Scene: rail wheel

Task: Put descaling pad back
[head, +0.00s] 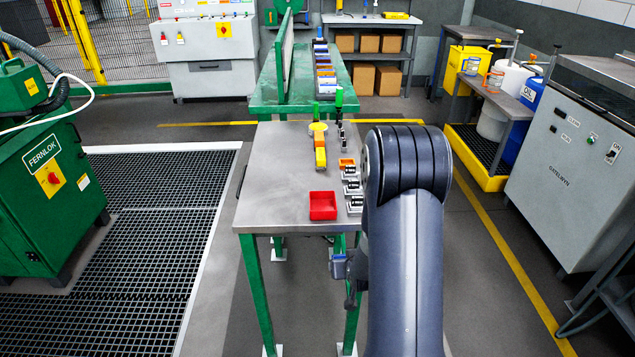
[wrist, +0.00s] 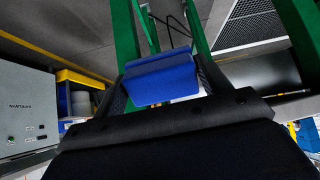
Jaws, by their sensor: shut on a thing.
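A blue block, which looks like the descaling pad (wrist: 165,82), sits between the two black fingers of my gripper (wrist: 163,70) in the wrist view. The gripper is shut on it. In the head view my arm reaches down at the right of the steel-topped table (head: 277,190). A small part of my gripper (head: 350,284) shows left of the arm, below the front edge of the tabletop, with a bluish piece at its end. The arm hides the rest. No marked place for the pad is clear in view.
On the tabletop are a red tray (head: 323,206), several small black-and-white items along the right edge, an orange box (head: 346,164) and a yellow tool (head: 319,150). Green table legs stand close to the gripper. The tabletop's left half is clear.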

